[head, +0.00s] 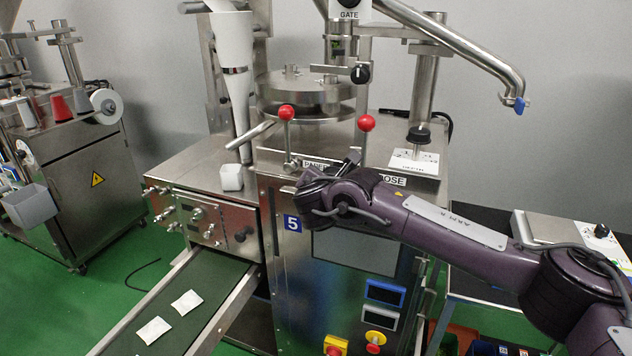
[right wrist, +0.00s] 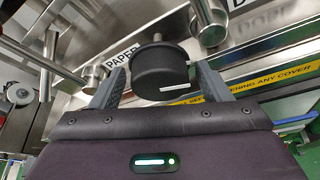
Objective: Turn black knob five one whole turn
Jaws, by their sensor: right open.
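A black round knob (right wrist: 160,72) with a white mark on its near face shows in the right wrist view, between the PAPER label and a label that starts with D. My right gripper (right wrist: 158,82) is open, with one finger on each side of this knob and narrow gaps beside it. In the head view my right gripper (head: 350,168) is at the top front edge of the machine with the blue number 5 plate (head: 293,223). The knob is hidden there behind my gripper. My left gripper is not in view.
Two red-balled levers (head: 367,123) (head: 286,112) rise close behind my right gripper. Other black knobs are under the GATE label (head: 360,73) and on the left side box (head: 240,234).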

